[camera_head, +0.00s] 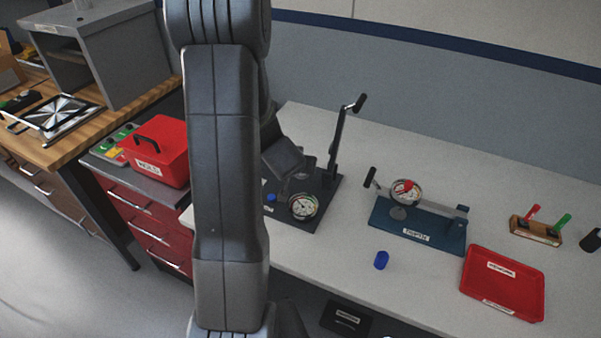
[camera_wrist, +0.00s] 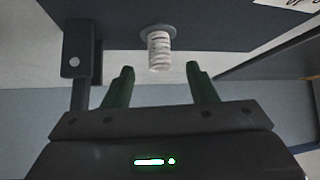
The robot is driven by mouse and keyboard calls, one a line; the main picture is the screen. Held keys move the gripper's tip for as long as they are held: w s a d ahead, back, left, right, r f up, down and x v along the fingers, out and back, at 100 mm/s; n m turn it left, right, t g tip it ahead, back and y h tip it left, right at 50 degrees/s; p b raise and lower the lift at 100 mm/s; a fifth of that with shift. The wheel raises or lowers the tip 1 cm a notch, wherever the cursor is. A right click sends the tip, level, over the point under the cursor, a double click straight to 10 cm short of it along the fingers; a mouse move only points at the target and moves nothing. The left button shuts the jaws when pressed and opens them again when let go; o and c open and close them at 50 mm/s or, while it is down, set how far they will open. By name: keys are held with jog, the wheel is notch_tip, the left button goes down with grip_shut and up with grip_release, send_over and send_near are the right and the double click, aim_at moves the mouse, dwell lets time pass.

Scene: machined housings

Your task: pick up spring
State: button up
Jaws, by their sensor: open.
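The spring (camera_wrist: 159,50) is a pale, short coil in the wrist view. One end meets a round grey disc (camera_wrist: 158,31) on a dark flat plate (camera_wrist: 220,25). My gripper (camera_wrist: 160,72) is open, with its two dark green fingers on either side of the spring's line. The spring's free end is about level with the fingertips, and there is a gap to each finger. In the head view my arm covers much of the left middle, and I cannot make out the spring or my fingers there.
A red box (camera_head: 157,150) is at left. A dark post (camera_wrist: 80,60) stands near the left finger.

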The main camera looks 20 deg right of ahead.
jog(key=shift+w+d+f, duration=0.1)
jog(key=shift+w+f, duration=0.1)
jog(key=shift+w, duration=0.05)
jog(key=shift+w+d+f, duration=0.1)
jog(key=shift+f, duration=0.2)
jog(key=b+x, duration=0.1)
jog(key=x, duration=0.3)
jog(key=shift+d+b, duration=0.1)
jog(key=shift+b, duration=0.3)
jog(key=shift+c, duration=0.4)
grip_shut()
jog(key=shift+r, duration=0.1)
